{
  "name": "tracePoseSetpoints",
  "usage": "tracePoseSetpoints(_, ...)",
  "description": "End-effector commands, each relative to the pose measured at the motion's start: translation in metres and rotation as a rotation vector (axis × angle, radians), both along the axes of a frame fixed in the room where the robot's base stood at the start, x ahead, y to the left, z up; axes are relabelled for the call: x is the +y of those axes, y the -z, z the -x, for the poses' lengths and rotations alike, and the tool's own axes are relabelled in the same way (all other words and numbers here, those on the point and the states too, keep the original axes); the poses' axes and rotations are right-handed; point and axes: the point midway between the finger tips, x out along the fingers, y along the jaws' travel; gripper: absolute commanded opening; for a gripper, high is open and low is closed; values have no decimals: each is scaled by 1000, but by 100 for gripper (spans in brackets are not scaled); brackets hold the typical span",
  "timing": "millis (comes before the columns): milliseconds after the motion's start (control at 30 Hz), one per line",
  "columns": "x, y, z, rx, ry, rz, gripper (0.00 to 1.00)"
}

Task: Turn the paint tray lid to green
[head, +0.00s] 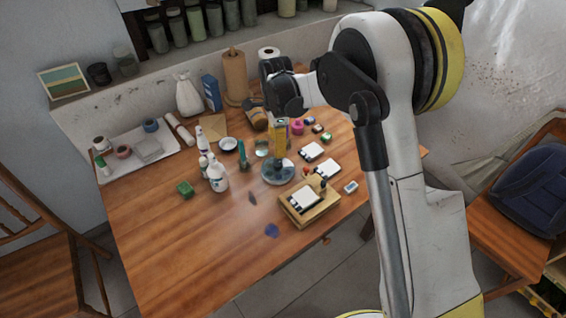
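A round blue-grey disc (268,177) lies flat on the table, right of the white bottles. It looks like the paint tray lid, but its colour marks are too small to read. My gripper (279,163) points down from the dark wrist, below a yellow part, with its tip over the disc's middle. I cannot tell whether it touches the disc or whether its fingers are open. The gripper hides the disc's centre.
The table's (200,255) front left is clear. Chairs flank it.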

Motion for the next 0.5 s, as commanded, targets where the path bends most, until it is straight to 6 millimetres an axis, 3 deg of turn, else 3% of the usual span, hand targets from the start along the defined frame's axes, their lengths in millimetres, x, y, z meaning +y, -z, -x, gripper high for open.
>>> tracePoseSetpoints(300,0,66,0,-1,-2,0,50)
tracePoseSetpoints(500,-1,90,0,-2,-2,0,50)
